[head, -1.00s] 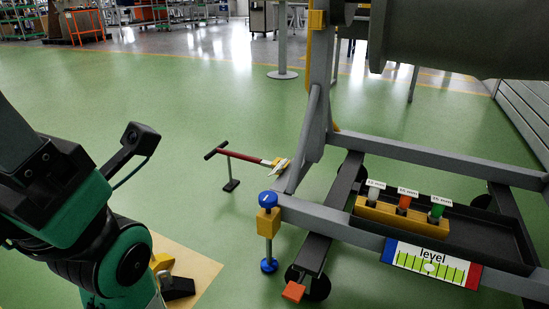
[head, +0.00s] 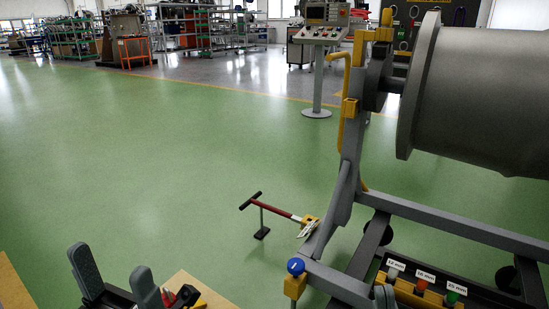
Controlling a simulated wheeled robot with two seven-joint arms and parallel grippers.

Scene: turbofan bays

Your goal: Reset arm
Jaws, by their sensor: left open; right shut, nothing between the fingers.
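My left gripper (head: 113,265) is at the bottom left of the head view. Its two grey finger pads stand upright and well apart, with nothing between them. My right gripper (head: 384,296) shows only as two small grey fingertips at the bottom edge, close together and empty. It is in front of the yellow socket holder (head: 405,291) on the grey engine stand. The rest of both arms is out of the frame.
The grey engine stand (head: 433,222) carries a large grey cylinder (head: 485,100) at right. A blue-topped levelling jack (head: 296,267) is at its corner. Green floor is free at left. A control console (head: 318,35) stands behind.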

